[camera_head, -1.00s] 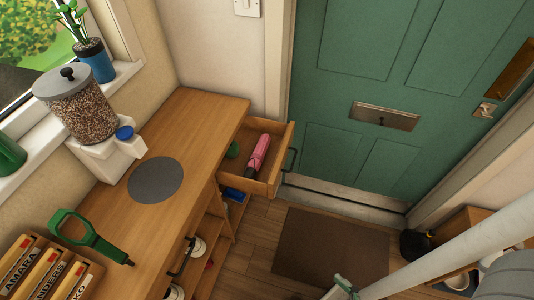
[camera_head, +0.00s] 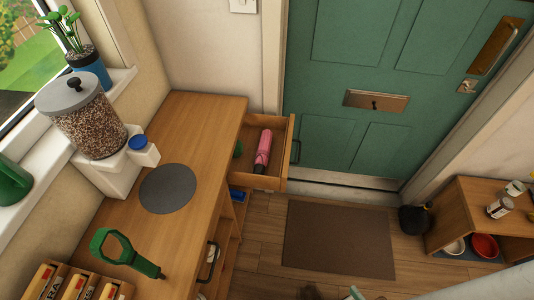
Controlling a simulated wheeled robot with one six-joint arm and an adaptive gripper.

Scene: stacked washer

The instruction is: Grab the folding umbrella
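The folding umbrella (camera_head: 263,149), pink with a dark end towards me, lies in the open wooden drawer (camera_head: 286,135) at the far end of the wooden cabinet. The drawer's dark handle faces right, towards the green door. A small green object (camera_head: 238,149) lies beside the umbrella, partly hidden by the cabinet top. I cannot make out my gripper's fingers in this view. Part of my pale arm shows at the bottom right, well away from the drawer.
On the cabinet top (camera_head: 212,135) are a grey round mat (camera_head: 167,189) and a green magnifier-shaped object (camera_head: 122,252). A seed-filled jar (camera_head: 88,118) stands at left. A brown doormat (camera_head: 338,240) lies on the floor. A low shelf (camera_head: 459,208) stands at right.

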